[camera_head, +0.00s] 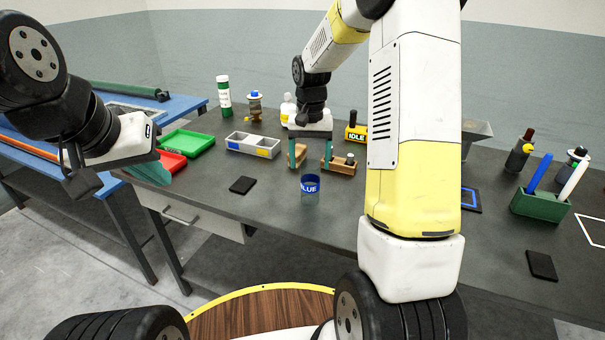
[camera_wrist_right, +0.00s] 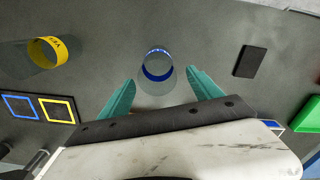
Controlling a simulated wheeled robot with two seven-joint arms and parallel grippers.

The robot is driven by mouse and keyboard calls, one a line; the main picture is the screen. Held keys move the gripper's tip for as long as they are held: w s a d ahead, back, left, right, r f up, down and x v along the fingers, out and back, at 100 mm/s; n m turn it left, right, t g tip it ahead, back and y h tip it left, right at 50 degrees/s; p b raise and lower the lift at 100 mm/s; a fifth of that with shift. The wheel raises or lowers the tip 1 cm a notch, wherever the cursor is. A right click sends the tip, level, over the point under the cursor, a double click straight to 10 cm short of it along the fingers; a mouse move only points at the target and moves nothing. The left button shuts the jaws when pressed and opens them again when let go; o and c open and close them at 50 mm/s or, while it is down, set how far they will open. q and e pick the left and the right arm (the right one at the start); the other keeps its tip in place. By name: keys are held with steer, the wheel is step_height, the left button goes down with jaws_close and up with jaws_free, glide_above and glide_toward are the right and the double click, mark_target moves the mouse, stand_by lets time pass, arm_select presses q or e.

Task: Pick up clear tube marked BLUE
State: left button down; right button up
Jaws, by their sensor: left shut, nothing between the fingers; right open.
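In the right wrist view the clear tube (camera_wrist_right: 156,68) lies ahead, between the two teal fingers. My right gripper (camera_head: 311,158) is open and empty, just beyond and above the tube in the head view; no finger appears to touch it. My left gripper (camera_head: 156,173) is shut and empty, off to the left near the red tray.
A yellow-banded clear tube (camera_wrist_right: 48,52) stands to one side in the wrist view. A black pad (camera_head: 242,185) lies left of the BLUE tube. A grey bin (camera_head: 252,144), wooden block (camera_head: 341,165) and green tray (camera_head: 187,143) are behind. My arm hides part of the table.

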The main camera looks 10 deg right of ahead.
mark_target(310, 173)
steer(key=f, duration=0.4)
steer(key=shift+s+f, duration=0.25)
steer(key=shift+f, duration=0.1)
steer(key=c, duration=1.5)
steer(key=shift+o, duration=0.2)
steer(key=shift+r, duration=0.2)
